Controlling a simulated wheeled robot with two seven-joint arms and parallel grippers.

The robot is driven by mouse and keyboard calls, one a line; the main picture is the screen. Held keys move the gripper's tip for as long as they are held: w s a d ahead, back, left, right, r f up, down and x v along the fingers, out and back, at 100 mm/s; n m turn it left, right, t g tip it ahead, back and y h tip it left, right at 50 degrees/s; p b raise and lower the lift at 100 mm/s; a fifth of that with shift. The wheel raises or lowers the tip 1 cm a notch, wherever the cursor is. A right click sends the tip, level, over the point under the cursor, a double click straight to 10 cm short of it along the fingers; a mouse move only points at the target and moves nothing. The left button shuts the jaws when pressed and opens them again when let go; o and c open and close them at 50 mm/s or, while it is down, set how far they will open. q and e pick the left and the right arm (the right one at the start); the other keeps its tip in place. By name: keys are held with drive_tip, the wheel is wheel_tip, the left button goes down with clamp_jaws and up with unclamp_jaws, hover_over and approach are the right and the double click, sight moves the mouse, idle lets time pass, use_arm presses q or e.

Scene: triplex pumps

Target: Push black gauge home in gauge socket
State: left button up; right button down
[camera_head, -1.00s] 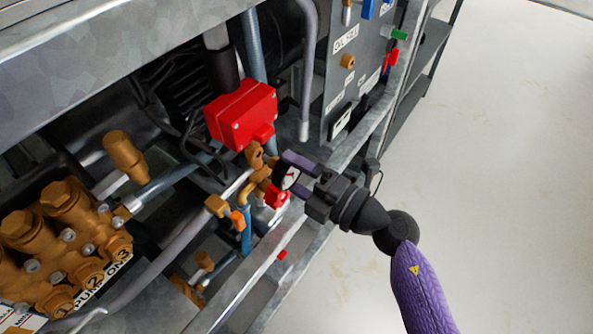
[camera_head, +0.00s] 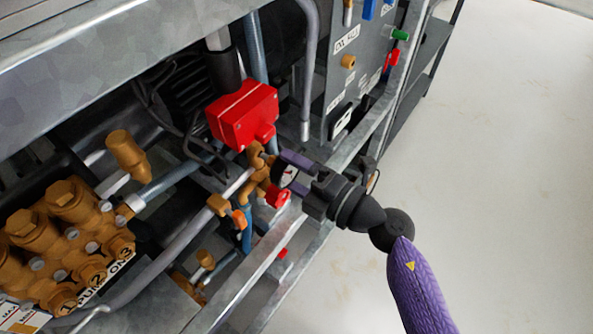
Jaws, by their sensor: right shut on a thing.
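The black gauge (camera_head: 289,173), with a pale dial face, is between the fingers of my right gripper (camera_head: 287,172). My right gripper is shut on it, reaching in from the right. The gauge is at the brass valve fitting (camera_head: 259,170), which bears the gauge socket. The socket itself is hidden behind the gauge and fingers, and I cannot tell how deep the gauge sits. My left gripper is not in view.
A red box (camera_head: 243,114) stands just above the fitting. A red knob (camera_head: 278,197) is just below the gauge. A galvanized frame rail (camera_head: 263,258) runs below. Brass pump heads (camera_head: 60,235) are at lower left. The floor at right is clear.

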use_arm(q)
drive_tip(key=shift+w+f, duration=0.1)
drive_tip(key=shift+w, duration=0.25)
use_arm(e)
drive_tip(key=shift+w+a, duration=0.2)
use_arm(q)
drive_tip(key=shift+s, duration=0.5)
use_arm(e)
drive_tip(key=shift+w+a, duration=0.3)
drive_tip(key=shift+a, duration=0.2)
drive_tip(key=shift+c, duration=0.6)
unclamp_jaws()
drive_tip(key=shift+o, duration=0.6)
drive_tip(key=shift+s+d, duration=0.2)
drive_tip(key=shift+d, duration=0.1)
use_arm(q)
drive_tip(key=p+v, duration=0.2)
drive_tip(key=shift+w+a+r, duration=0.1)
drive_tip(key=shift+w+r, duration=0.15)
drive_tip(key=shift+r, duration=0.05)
use_arm(e)
drive_tip(key=v, duration=0.9)
